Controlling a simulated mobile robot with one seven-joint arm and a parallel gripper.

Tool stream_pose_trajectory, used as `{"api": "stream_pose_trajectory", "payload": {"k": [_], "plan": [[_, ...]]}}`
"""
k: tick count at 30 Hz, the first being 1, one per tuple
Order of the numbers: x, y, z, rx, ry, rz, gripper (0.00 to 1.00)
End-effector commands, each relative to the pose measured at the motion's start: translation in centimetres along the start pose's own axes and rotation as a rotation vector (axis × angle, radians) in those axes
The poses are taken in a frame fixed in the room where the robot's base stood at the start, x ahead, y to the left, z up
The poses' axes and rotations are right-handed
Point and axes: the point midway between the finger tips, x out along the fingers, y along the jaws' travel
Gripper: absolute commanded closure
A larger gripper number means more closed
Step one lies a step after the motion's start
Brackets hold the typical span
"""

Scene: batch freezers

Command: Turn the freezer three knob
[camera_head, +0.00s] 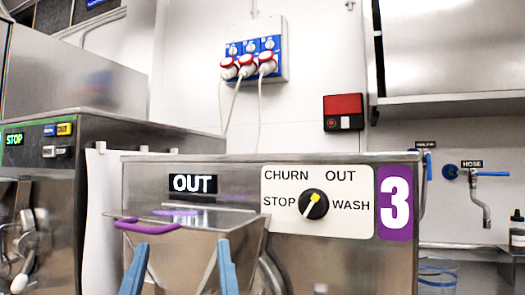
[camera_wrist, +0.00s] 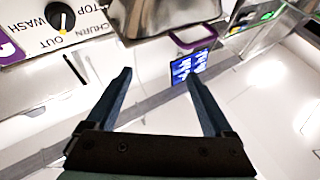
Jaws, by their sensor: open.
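The freezer three knob (camera_head: 313,204) is a round black knob with a yellow pointer on a white plate (camera_head: 278,228) marked STOP, CHURN, OUT and WASH. The pointer points roughly upward, between the CHURN and OUT labels. A purple sign with a white 3 (camera_head: 395,203) is right of the plate. The knob also shows upside down at the top left of the wrist view (camera_wrist: 60,17). My gripper (camera_head: 181,245) has two blue fingers, spread apart with nothing between them. It is left of and lower than the knob in the head view, not touching it. My gripper also fills the lower wrist view (camera_wrist: 158,74).
A steel chute with a purple handle (camera_head: 147,227) sticks out left of the plate, close behind my fingers. An OUT display (camera_head: 193,184) is above it. Another freezer showing STOP (camera_head: 14,139) stands at the left. Wall taps (camera_head: 480,190) are at the right.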

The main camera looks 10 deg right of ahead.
Motion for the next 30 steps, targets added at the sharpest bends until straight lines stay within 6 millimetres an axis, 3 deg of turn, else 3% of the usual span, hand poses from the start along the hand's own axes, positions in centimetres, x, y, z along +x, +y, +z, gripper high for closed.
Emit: {"api": "stream_pose_trajectory", "payload": {"k": [1,12,20,24,30], "plan": [[1.7,0.0,-2.2,0.0,-0.029,0.001,0.14],[7.1,0.1,-6.1,0.003,-0.253,0.003,0.14],[9.9,1.2,-8.1,0.054,-0.412,0.058,0.14],[10.0,4.0,-7.5,0.168,-0.488,0.204,0.14],[6.2,9.7,-3.2,0.391,-0.414,0.49,0.14]]}}
